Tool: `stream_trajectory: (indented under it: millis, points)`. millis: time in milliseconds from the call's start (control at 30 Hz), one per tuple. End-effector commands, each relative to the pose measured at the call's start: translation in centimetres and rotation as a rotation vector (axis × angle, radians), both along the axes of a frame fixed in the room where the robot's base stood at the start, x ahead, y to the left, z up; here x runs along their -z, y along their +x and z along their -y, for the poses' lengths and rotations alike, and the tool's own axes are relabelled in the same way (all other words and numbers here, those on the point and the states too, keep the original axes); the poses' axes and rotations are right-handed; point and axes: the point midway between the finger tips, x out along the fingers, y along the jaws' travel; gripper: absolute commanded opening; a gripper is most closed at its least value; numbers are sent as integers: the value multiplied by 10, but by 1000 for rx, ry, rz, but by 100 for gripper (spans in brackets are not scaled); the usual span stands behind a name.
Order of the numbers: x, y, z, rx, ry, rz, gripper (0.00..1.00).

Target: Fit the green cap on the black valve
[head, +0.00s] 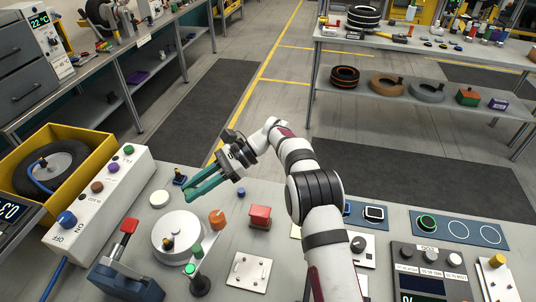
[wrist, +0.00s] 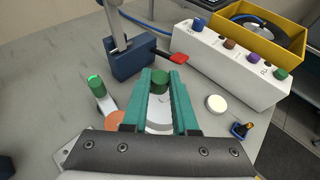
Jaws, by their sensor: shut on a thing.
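My gripper (head: 190,193) has two teal fingers and reaches in over the bench from the right. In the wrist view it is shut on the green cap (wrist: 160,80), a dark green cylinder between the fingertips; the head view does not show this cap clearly. A white disc (head: 186,222) lies below and in front of the fingers. A small black valve-like post with a brass part (head: 168,243) stands on it. Another small dark post with a yellowish tip (head: 180,180) stands on a blue base behind the disc, and also shows in the wrist view (wrist: 241,129). I cannot tell which is the black valve.
A blue clamp with a red handle (head: 128,228) stands left of the disc. A white box with coloured knobs (head: 98,195) lies further left. A green-topped post (head: 195,252), an orange knob (head: 217,218) and a red block (head: 260,215) stand nearby.

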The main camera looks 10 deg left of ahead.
Motion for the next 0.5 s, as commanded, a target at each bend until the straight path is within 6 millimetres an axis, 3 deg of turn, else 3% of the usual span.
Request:
stream_trajectory:
  millis: [100,200,333,500]
  points:
    - [27,-37,-39,-142,-6,-4,0]
    - [40,-58,-56,-215,-9,-3,0]
    - [49,-70,-64,-253,-11,-3,0]
    - [62,-71,-65,-255,-12,-3,0]
